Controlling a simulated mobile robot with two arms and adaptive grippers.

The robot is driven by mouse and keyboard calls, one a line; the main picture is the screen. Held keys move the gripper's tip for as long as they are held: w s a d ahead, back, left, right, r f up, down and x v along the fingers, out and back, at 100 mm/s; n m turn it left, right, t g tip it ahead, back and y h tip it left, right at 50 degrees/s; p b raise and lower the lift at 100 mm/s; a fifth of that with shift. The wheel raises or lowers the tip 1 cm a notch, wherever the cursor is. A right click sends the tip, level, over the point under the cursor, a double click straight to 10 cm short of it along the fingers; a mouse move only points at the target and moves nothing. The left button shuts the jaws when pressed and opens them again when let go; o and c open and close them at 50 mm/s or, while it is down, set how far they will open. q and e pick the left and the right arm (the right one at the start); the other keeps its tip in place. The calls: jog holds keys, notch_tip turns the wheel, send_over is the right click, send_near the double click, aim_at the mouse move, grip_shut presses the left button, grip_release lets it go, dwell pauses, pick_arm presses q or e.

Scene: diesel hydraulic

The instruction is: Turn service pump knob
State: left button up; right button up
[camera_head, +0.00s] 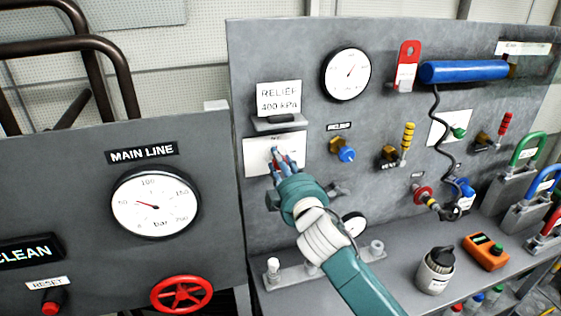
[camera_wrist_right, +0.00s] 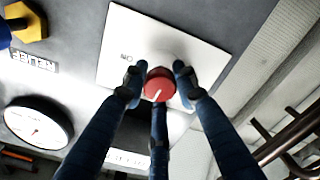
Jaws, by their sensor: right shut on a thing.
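The knob is a round red knob with a white pointer line (camera_wrist_right: 160,84), mounted on a white plate (camera_wrist_right: 205,50) marked "ON" in the right wrist view. In the head view the white plate (camera_head: 256,157) sits below the "RELIEF 400 kPa" sign, and the knob is mostly hidden by my fingers. My right gripper (camera_head: 284,160) reaches the plate from below right. In the right wrist view its dark blue fingers (camera_wrist_right: 160,88) close around the red knob from both sides, with a third finger below. My left gripper is in neither view.
A blue-and-yellow relief knob (camera_head: 345,153) is close to the right of my gripper. A small shelf (camera_head: 279,123) juts out just above the plate. The "MAIN LINE" panel (camera_head: 110,220) with a red handwheel (camera_head: 182,294) stands left. A bench below holds a bottle (camera_head: 435,271) and an orange meter (camera_head: 485,251).

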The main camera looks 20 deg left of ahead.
jog(key=shift+r+n, duration=0.25)
jog(key=shift+n, duration=0.45)
jog(key=o, duration=1.2)
jog(key=shift+s+a, duration=0.1)
jog(key=shift+c, duration=0.2)
jog(key=shift+f, duration=0.15)
jog(key=shift+s+d+f, duration=0.1)
jog(key=shift+s+d, duration=0.15)
jog(key=v, duration=1.1)
jog(key=shift+s, duration=0.15)
